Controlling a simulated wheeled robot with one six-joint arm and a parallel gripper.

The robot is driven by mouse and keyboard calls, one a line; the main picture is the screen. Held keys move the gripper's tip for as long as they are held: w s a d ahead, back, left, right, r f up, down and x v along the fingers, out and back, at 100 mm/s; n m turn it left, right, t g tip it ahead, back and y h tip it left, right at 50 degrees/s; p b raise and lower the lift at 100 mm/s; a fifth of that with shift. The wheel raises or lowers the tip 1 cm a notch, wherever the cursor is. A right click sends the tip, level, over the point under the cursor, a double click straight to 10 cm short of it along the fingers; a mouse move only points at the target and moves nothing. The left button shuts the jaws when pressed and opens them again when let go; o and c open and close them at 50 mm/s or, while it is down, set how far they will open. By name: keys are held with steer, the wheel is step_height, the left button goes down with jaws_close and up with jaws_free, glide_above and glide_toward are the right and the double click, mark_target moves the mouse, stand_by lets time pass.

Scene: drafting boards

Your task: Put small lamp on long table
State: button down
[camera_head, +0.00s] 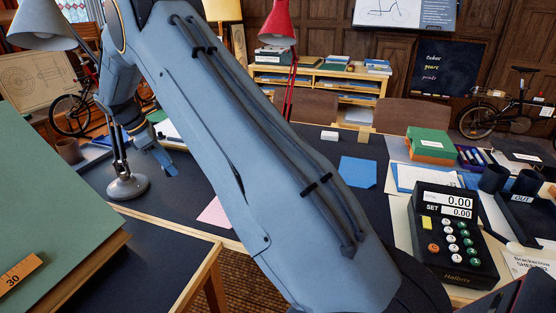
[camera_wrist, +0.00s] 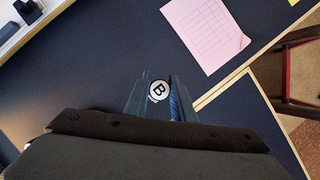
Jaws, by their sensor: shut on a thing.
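My gripper (camera_head: 154,157) is low over the dark-topped long table (camera_head: 185,198) at the left of the head view. A red lamp (camera_head: 281,22) stands farther back.
A pink sheet (camera_wrist: 205,35) lies on the dark top near my gripper. A green board (camera_head: 50,170) and a dark-topped desk (camera_head: 145,255) are in front at left. Chairs stand behind the table.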

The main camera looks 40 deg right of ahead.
steer(key=shift+f+p, duration=0.9)
steer(key=shift+f, duration=4.1)
steer(key=shift+f, duration=0.1)
steer(key=c, duration=1.5)
jaws_free()
steer(key=s+b+v, duration=0.1)
steer(key=b+v, duration=0.1)
steer(key=v, duration=1)
steer(key=s+d+m+y, duration=0.1)
steer(key=s+m, duration=0.4)
steer(key=s, duration=0.8)
steer(key=s+d+m+y, duration=0.2)
steer(key=s+m, duration=0.3)
steer(key=s, duration=0.8)
steer(key=s+d+f+m+y, duration=0.1)
steer(key=s+m, duration=0.5)
steer(key=s, duration=0.7)
steer(key=shift+d+t+y, duration=0.3)
steer(key=shift+d+t, duration=0.1)
